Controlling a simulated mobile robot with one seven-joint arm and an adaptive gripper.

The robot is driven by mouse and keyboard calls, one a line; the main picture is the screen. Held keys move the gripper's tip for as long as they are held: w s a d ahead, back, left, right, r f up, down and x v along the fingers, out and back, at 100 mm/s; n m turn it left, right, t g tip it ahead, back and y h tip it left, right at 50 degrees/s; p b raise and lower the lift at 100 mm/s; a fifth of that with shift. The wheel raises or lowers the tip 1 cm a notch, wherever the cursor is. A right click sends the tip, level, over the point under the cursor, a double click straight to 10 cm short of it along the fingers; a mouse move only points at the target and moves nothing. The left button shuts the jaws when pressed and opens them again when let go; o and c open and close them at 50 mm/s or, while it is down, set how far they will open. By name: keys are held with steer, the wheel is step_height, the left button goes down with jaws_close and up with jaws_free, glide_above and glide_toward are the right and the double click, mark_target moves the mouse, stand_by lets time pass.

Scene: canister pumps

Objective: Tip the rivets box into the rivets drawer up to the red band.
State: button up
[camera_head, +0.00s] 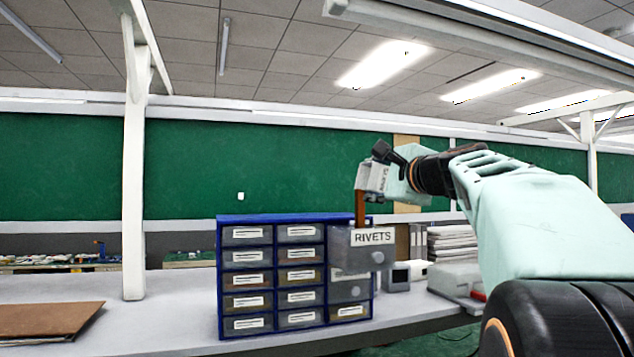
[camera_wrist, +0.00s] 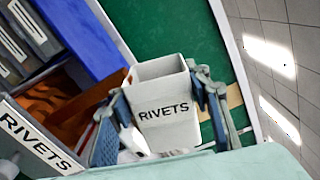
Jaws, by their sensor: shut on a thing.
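The rivets box (camera_head: 370,177), light grey and lettered RIVETS, is tipped over above the open rivets drawer (camera_head: 373,238). A brown stream of rivets (camera_head: 360,208) falls from the box toward the drawer. My gripper (camera_head: 388,160) is shut on the box; in the wrist view the fingers (camera_wrist: 160,85) hold the box (camera_wrist: 164,112) from both sides. The drawer (camera_wrist: 38,137), with its RIVETS label, shows at the left of the wrist view, with orange-brown contents (camera_wrist: 62,105) inside. I cannot make out the red band or the fill level clearly.
The blue drawer cabinet (camera_head: 221,280) stands on the grey bench (camera_head: 160,325), its other drawers closed. A brown board (camera_head: 45,319) lies at the left. Small grey devices (camera_head: 397,279) and a paper stack (camera_head: 452,243) stand to the right. The bench left of the cabinet has free room.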

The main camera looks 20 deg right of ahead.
mark_target(375, 165)
steer(key=shift+a+r+n+b, duration=0.25)
steer(key=shift+n+b, duration=0.35)
steer(key=shift+n, duration=0.4)
stand_by(1.8)
steer(key=m, duration=0.4)
steer(key=d+m+p, duration=0.1)
steer(key=m, duration=0.1)
steer(key=shift+f+m, duration=0.3)
steer(key=shift+f, duration=0.05)
steer(key=r+m+p, duration=0.1)
steer(key=m+p, duration=0.1)
steer(key=p, duration=0.1)
steer(key=shift+d+r+m, duration=0.1)
steer(key=shift+r+m, duration=0.2)
steer(key=shift+r, duration=0.05)
steer(key=r+m+p, duration=0.1)
steer(key=m+p, duration=0.1)
steer(key=p, duration=0.2)
steer(key=shift+r+m, duration=0.2)
steer(key=shift+m, duration=0.2)
steer(key=m+p, duration=0.2)
steer(key=r+m+p, duration=0.1)
steer(key=shift+a+m+p, duration=0.2)
steer(key=shift+m+p, duration=0.15)
steer(key=shift+m, duration=0.05)
steer(key=shift+f+m+p, duration=0.15)
steer(key=shift+m+p, duration=0.2)
steer(key=shift+m, duration=0.25)
steer(key=shift+s, duration=0.1)
